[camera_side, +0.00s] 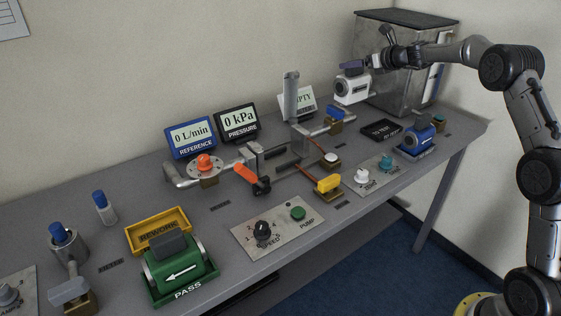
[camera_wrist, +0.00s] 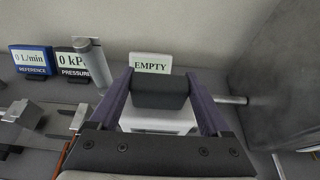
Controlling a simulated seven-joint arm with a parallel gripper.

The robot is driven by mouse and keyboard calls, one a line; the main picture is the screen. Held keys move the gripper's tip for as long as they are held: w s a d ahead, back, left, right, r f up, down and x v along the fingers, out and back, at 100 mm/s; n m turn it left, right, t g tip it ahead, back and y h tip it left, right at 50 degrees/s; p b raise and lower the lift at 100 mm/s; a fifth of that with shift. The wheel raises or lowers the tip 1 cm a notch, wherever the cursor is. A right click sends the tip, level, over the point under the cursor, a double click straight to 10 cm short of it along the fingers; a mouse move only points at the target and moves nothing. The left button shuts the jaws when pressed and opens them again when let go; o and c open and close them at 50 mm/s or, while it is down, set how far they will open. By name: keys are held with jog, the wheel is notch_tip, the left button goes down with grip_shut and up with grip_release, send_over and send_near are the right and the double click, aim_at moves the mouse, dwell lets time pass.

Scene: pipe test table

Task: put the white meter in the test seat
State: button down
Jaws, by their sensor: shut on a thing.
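The white meter (camera_side: 351,91) hangs in the air above the far right part of the table, in front of the metal cabinet. My gripper (camera_side: 354,66) is shut on its dark top block. In the wrist view the fingers of my gripper (camera_wrist: 160,86) pinch that block from both sides, with the meter's white body (camera_wrist: 158,118) below. The test seat appears to be the gap in the pipe line (camera_side: 281,160), left of and below the meter; no meter sits there.
An upright grey cylinder (camera_side: 291,97) rises beside the pipe and partly covers the EMPTY display (camera_side: 304,103). A blue-handled valve (camera_side: 335,113) stands below the meter. A black tray (camera_side: 381,130), blue meter (camera_side: 417,136) and metal cabinet (camera_side: 390,70) are nearby. A green meter (camera_side: 174,267) sits at the front left.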

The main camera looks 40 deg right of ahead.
jog(key=s+a+f, duration=0.1)
jog(key=s+a, duration=0.4)
jog(key=a, duration=0.8)
jog(key=s+a, duration=0.6)
jog(key=a, duration=0.7)
jog(key=w+f, duration=1.3)
jog(key=w, duration=0.1)
jog(key=shift+f, duration=0.4)
grip_release()
jog(key=shift+f, duration=0.35)
jog(key=shift+r, duration=0.1)
